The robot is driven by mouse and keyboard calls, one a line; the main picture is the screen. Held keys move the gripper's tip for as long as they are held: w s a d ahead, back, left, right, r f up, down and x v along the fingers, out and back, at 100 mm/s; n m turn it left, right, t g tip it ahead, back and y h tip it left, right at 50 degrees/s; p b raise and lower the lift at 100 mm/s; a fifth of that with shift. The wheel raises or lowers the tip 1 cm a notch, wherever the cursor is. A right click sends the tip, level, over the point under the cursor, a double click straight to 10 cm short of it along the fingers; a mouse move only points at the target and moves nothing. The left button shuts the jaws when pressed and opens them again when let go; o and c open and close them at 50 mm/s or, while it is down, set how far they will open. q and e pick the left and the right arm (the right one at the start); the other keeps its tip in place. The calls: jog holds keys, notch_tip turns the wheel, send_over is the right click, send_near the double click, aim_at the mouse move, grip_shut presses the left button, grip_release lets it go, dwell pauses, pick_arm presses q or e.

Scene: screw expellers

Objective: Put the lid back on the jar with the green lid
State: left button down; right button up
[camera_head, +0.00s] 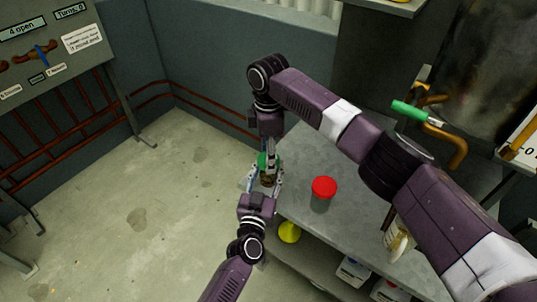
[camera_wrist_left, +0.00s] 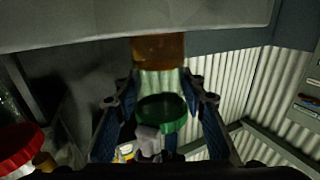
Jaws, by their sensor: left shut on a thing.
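My left gripper (camera_head: 265,185) is shut on a small jar (camera_head: 267,179) with brown contents, beside the grey table's left edge. In the left wrist view, which looks upside down, the jar's brown part (camera_wrist_left: 158,48) shows between the fingers. The green lid (camera_head: 263,160) is at the jar's mouth end; it also shows in the left wrist view (camera_wrist_left: 160,112). I cannot tell whether it is seated or just above the rim. My right gripper (camera_head: 270,153) points down at the lid from above. Its fingertips are partly hidden, so its grip is unclear.
A jar with a red lid (camera_head: 323,187) stands on the grey table (camera_head: 345,155), right of the grippers. A yellow round thing (camera_head: 289,232) and white boxes (camera_head: 352,270) are lower down. A machine with a green-handled lever (camera_head: 409,111) stands at right. The floor at left is clear.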

jog(key=c, duration=0.7)
jog(key=m, duration=0.3)
jog(key=shift+s+m, duration=0.1)
jog(key=shift+m, duration=0.3)
jog(key=m, duration=0.3)
jog(key=shift+a+m, duration=0.1)
jog(key=shift+m, duration=0.2)
jog(key=m, duration=0.7)
jog(key=o, duration=1.4)
notch_tip(320, 180, up, 12)
jog(key=shift+f, duration=0.1)
